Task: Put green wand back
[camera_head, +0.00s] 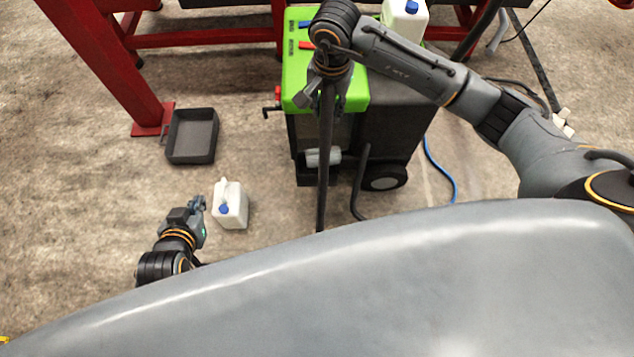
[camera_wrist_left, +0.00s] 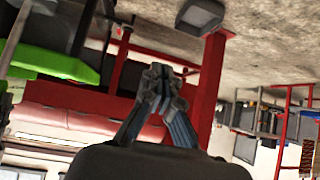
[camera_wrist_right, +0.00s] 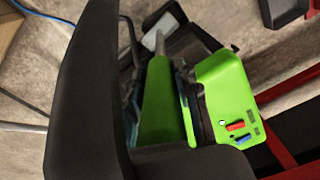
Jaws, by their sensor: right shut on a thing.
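The green wand shows in the right wrist view as a green handle (camera_wrist_right: 160,105) with a grey tube running on from it. My right gripper (camera_wrist_right: 158,100) is shut on that handle. In the head view my right gripper (camera_head: 328,88) is over the front of the green-topped machine (camera_head: 296,80), and the wand's dark tube (camera_head: 325,165) hangs steeply down from it, its lower end hidden behind my grey body. The machine's green panel (camera_wrist_right: 222,90) is right beside the handle in the right wrist view. My left gripper (camera_head: 198,204) is low at the left, its fingertips together and empty (camera_wrist_left: 160,78).
A white jug (camera_head: 231,207) with a blue cap stands close to my left gripper. A dark tray (camera_head: 192,136) lies by the red frame leg (camera_head: 125,85). Another white jug (camera_head: 404,20) stands on the machine. A blue hose (camera_head: 440,172) lies on the floor at right.

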